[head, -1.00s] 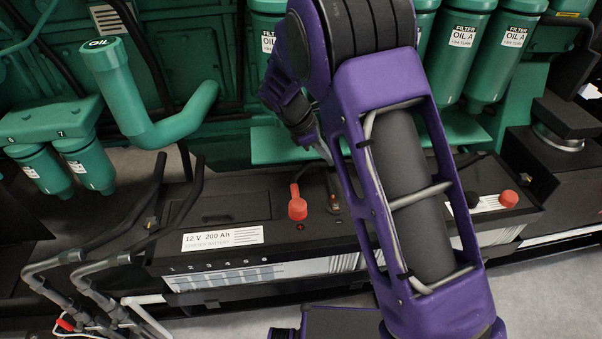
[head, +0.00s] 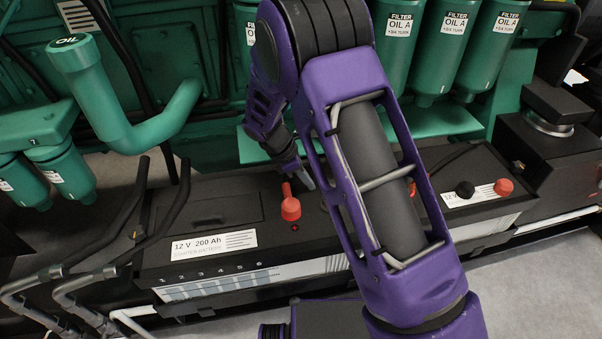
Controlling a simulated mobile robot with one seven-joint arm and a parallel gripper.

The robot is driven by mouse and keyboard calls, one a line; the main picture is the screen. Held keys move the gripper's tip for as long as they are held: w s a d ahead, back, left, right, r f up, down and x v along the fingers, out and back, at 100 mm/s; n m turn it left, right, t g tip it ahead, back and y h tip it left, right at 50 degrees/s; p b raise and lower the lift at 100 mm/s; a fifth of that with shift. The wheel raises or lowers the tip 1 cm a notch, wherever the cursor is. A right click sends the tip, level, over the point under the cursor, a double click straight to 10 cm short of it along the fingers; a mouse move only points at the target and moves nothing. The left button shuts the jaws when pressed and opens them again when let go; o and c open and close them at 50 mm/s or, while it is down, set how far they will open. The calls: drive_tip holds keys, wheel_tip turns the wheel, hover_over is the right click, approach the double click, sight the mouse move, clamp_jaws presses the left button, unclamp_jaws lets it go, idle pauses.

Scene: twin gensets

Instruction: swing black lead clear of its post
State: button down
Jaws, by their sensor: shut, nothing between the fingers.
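The near battery (head: 205,217), labelled 12 V 200 Ah, has a red cap (head: 290,207) on its top. Black cables (head: 176,212) run down at its left end, near a small post-like fitting (head: 137,235). I cannot tell which cable is the black lead or whether it sits on a post. My gripper (head: 308,181) is shut and empty, pointing down just right of the red cap, close above the battery top. My purple arm hides the battery top right of the gripper, including any post there.
A black cap (head: 465,189) and a red cap (head: 503,187) stand on the right battery part. Green oil filters (head: 445,50) and a green oil filler pipe (head: 95,95) stand behind. Grey pipes (head: 75,295) are at the lower left. Clear floor lies at the lower right.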

drive_tip(key=shift+w+d+f, duration=0.1)
drive_tip(key=shift+d+f, duration=0.2)
drive_tip(key=shift+f, duration=0.2)
drive_tip(key=shift+d+r+n+t, duration=0.1)
drive_tip(key=shift+d+n+t, duration=0.2)
drive_tip(key=shift+d+n, duration=0.35)
drive_tip(key=shift+d+n+t+p, duration=0.3)
drive_tip(key=shift+d+n+p, duration=0.1)
drive_tip(key=shift+d+n, duration=0.45)
drive_tip(key=shift+d, duration=0.5)
